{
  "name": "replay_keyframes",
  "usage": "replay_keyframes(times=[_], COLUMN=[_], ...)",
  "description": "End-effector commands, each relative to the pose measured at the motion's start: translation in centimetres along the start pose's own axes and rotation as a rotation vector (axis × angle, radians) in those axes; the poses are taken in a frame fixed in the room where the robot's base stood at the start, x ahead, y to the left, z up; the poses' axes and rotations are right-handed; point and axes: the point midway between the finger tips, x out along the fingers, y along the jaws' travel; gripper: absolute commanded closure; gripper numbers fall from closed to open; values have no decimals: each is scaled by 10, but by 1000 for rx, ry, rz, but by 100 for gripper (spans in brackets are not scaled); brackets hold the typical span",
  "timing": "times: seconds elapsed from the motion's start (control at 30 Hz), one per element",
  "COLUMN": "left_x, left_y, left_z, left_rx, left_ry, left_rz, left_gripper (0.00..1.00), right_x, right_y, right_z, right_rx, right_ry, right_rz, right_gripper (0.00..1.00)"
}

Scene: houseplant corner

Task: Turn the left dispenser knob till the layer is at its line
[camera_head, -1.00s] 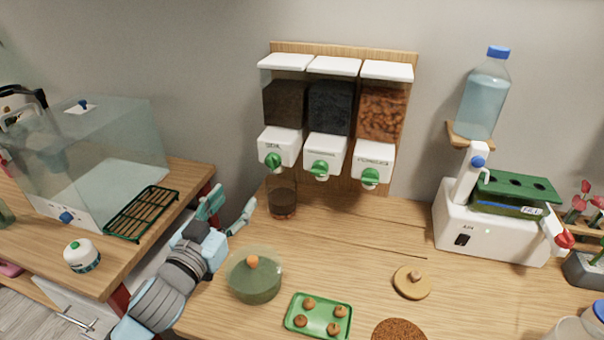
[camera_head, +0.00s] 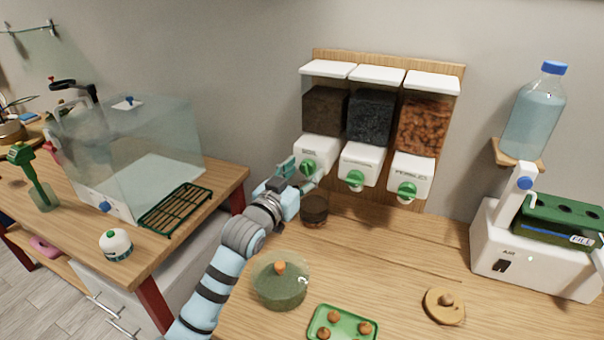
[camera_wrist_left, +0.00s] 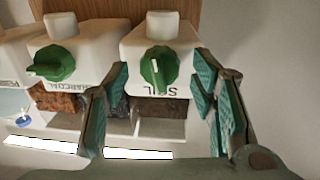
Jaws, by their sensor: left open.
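The left dispenser (camera_head: 317,150), marked SOIL in the wrist view (camera_wrist_left: 160,48), hangs on a wooden wall board. Its green knob (camera_head: 308,167) also shows in the wrist view (camera_wrist_left: 158,67), with a white mark on it. My left gripper (camera_head: 302,176) is open in front of this knob. In the wrist view its teal fingers (camera_wrist_left: 160,75) stand on either side of the knob, apart from it. A glass jar (camera_head: 314,212) with a dark layer stands below. The gripper partly hides its upper part, and I cannot make out a line on it. My right gripper is not in view.
The middle dispenser (camera_head: 362,165) and right dispenser (camera_head: 410,177) hang close beside. A white machine (camera_head: 535,262) is at the right, a glass tank (camera_head: 130,150) at the left.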

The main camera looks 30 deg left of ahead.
Motion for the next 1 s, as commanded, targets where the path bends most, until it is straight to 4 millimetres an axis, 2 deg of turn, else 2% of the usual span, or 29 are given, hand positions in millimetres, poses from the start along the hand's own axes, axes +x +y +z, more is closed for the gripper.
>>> replay_keyframes(times=[0.03, 0.3, 0.37, 0.6, 0.87, 0.9, 1.0], left_x=[0, 0, 0, 0, 0, 0, 0], left_y=[0, 0, 0, 0, 0, 0, 0], left_z=[0, 0, 0, -5, -1, -1, -1], left_rx=[0, 0, 3, 187, 213, 213, 212], left_ry=[0, 0, -1, -18, -15, -15, -15], left_rz=[0, 0, 0, -1, -1, -1, -1], left_gripper=[53, 96, 97, 97, 97, 67, 51], right_x=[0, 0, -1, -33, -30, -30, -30], right_y=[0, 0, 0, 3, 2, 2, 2], right_z=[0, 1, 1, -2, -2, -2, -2], right_rx=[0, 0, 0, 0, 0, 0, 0], right_ry=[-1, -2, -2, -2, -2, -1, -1], right_rz=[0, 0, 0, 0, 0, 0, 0], right_gripper=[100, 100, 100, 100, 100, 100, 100])
